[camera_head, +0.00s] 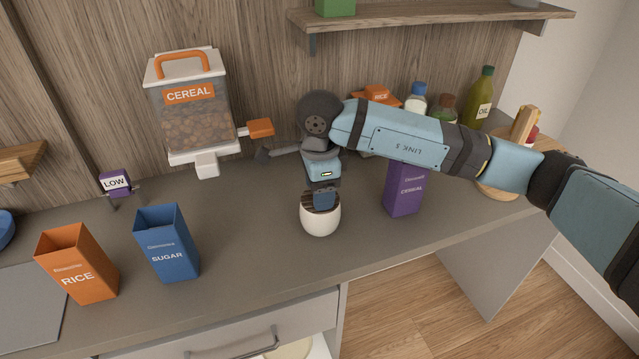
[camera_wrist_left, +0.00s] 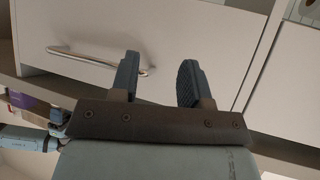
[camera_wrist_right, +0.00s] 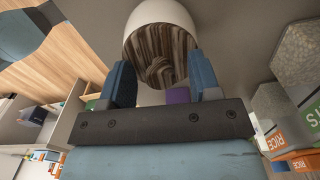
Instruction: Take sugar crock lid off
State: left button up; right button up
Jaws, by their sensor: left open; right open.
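The sugar crock (camera_head: 321,222) is a small white rounded pot on the grey counter, near its front edge. In the right wrist view the crock (camera_wrist_right: 157,12) shows its lid (camera_wrist_right: 160,48), dark striped wood with a knob, seated in its mouth. My right gripper (camera_head: 325,199) points down just above the lid and partly hides it. It is open, and in the right wrist view its fingers (camera_wrist_right: 162,84) stand on either side of the knob; contact cannot be told. My left gripper (camera_wrist_left: 158,68) is open and empty, facing the drawer front below the counter.
A blue SUGAR box (camera_head: 168,245) and an orange RICE box (camera_head: 78,265) stand left. A purple CEREAL box (camera_head: 404,190) is close right of the crock. The cereal dispenser (camera_head: 195,115) stands behind. Counter between blue box and crock is clear.

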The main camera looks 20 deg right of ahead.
grip_shut()
jog(key=shift+r, duration=0.55)
jog(key=shift+r, duration=0.15)
dwell(0.6)
jog(key=shift+r+p, duration=0.35)
jog(key=shift+r, duration=0.05)
jog(key=shift+r+p, duration=0.4)
jog(key=shift+r, duration=1)
